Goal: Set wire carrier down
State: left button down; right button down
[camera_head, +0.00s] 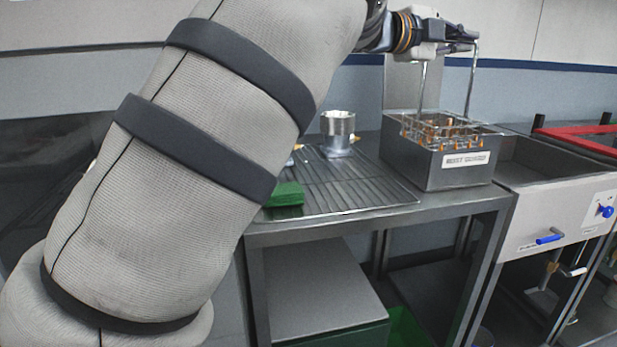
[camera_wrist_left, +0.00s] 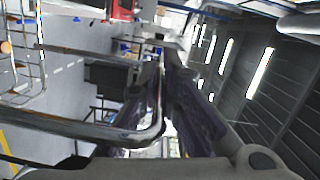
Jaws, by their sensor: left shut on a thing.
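The wire carrier (camera_head: 472,80) has a tall handle and a wire basket holding several orange-brown parts. Its basket sits inside the top of a grey metal tank (camera_head: 455,178) with a white label, partly below the rim. Whether it touches the tank bottom is hidden. My left gripper (camera_head: 462,38) is above the tank, shut on the top of the carrier's handle. In the left wrist view the gripper's dark fingers (camera_wrist_left: 165,105) close near the bent handle bar (camera_wrist_left: 90,128). My right gripper is not in view.
A wire drain rack (camera_head: 350,188) lies left of the tank on the steel table, with a machined metal housing (camera_head: 338,130) and a green block (camera_head: 285,194). A steel basin (camera_head: 550,165) with a blue lever adjoins on the right.

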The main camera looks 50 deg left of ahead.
pick_arm(q)
jog(key=s+d+f+m+g+h, duration=0.2)
jog(key=s+d+f, duration=0.4)
jog(key=f, duration=0.6)
jog(key=s+d+f+m+g+h, duration=0.2)
jog(key=s+d+f+h, duration=0.3)
jog(key=s+f, duration=0.6)
jog(key=s+d+f+m+g+h, duration=0.2)
jog(key=s+d+f, duration=0.5)
jog(key=f, duration=0.6)
jog(key=s+m+h, duration=0.1)
jog(key=s+m, duration=0.1)
jog(key=shift+d+m+g, duration=0.3)
jog(key=shift+d, duration=0.1)
jog(key=shift+a, duration=0.1)
